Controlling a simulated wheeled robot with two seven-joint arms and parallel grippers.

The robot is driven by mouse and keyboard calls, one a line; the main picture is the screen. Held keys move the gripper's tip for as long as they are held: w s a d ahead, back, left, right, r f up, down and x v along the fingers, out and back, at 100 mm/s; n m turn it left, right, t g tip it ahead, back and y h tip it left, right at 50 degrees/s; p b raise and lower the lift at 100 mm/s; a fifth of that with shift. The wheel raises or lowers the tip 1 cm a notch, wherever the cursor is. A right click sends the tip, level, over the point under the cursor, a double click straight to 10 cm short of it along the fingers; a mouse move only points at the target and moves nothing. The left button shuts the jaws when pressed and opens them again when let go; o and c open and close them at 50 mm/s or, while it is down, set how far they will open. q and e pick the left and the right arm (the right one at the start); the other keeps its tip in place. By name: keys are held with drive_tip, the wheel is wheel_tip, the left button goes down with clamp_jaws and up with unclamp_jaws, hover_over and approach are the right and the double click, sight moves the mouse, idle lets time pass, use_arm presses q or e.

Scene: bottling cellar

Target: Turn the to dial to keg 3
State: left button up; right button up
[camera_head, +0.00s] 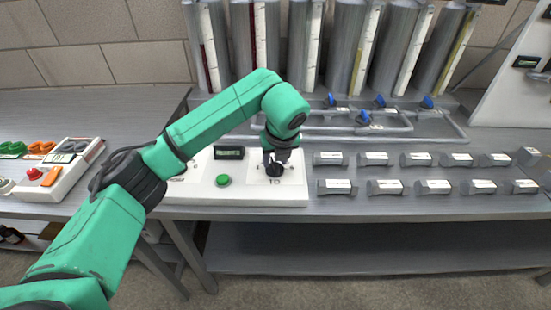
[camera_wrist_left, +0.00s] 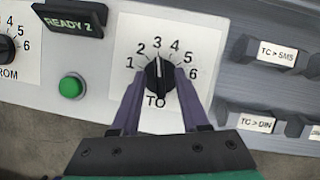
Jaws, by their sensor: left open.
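The TO dial (camera_wrist_left: 158,73) is a black knob on a white plate numbered 1 to 6, with "TO" printed below it. Its white pointer line points up, at about the 3. In the head view the dial (camera_head: 275,171) sits at the right end of the white control panel (camera_head: 250,200). My left gripper (camera_wrist_left: 159,81) is open, with one purple finger on each side of the knob. I cannot tell whether the fingers touch it. In the head view the left gripper (camera_head: 276,159) comes down over the dial from above. My right gripper is not in view.
Left of the dial are a green button (camera_wrist_left: 72,86) and a display (camera_wrist_left: 70,18) reading "READY 2". The FROM dial (camera_wrist_left: 5,48) is partly cut off. Labelled grey blocks (camera_head: 332,158) stand in rows to the right. Blue valves (camera_head: 363,117) and tall tanks (camera_head: 345,45) are behind.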

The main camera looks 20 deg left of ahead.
use_arm(q)
drive_tip(key=v, duration=1.4)
drive_tip(key=shift+r, duration=0.3)
drive_tip(key=shift+f, duration=0.1)
